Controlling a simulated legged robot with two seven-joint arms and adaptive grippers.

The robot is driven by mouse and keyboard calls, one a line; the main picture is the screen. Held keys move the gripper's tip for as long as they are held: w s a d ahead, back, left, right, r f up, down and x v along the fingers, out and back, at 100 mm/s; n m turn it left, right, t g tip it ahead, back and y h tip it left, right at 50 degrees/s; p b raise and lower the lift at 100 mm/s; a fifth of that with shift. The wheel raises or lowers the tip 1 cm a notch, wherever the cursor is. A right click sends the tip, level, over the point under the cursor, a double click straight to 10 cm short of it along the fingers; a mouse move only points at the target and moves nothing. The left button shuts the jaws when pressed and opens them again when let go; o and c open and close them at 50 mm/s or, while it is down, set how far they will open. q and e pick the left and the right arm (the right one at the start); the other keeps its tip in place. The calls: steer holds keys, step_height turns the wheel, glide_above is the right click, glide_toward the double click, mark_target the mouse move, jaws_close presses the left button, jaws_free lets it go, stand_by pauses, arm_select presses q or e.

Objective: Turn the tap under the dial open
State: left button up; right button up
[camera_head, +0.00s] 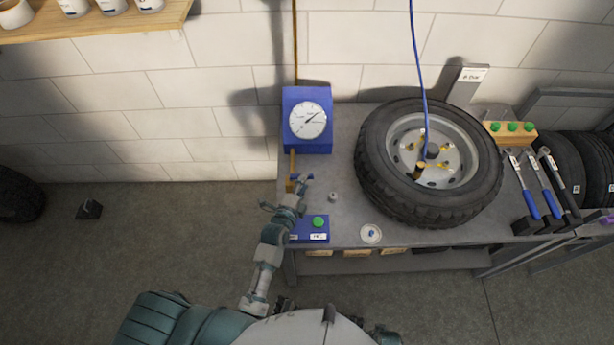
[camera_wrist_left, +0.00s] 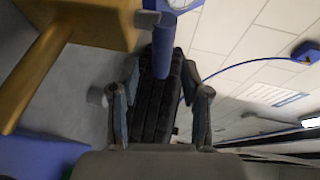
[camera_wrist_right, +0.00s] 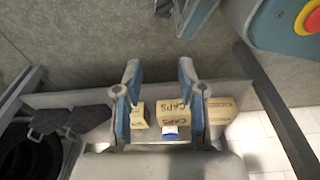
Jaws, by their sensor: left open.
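The round white dial (camera_head: 308,120) sits on a blue box (camera_head: 290,96) against the wall at the bench's left end. Below it is the tap, a brass body with a blue handle (camera_head: 302,177). My left gripper (camera_head: 286,196) is open right at the tap. In the left wrist view the blue handle (camera_wrist_left: 163,46) shows between the open fingertips, with the brass tap body (camera_wrist_left: 92,20) to its upper left. Whether a finger touches the handle cannot be told. My right gripper (camera_wrist_right: 158,68) is open and empty, away from the tap.
A tyre on its wheel (camera_head: 378,190) lies on the bench, with a blue hose (camera_head: 418,75) above it. A blue box with a green button (camera_head: 318,222) is near the left gripper. Wrenches (camera_head: 540,185) stand at right. Cartons (camera_wrist_right: 172,118) show in the right wrist view.

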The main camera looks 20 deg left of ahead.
arm_select(q)
steer(key=shift+x, duration=1.95)
jaws_close()
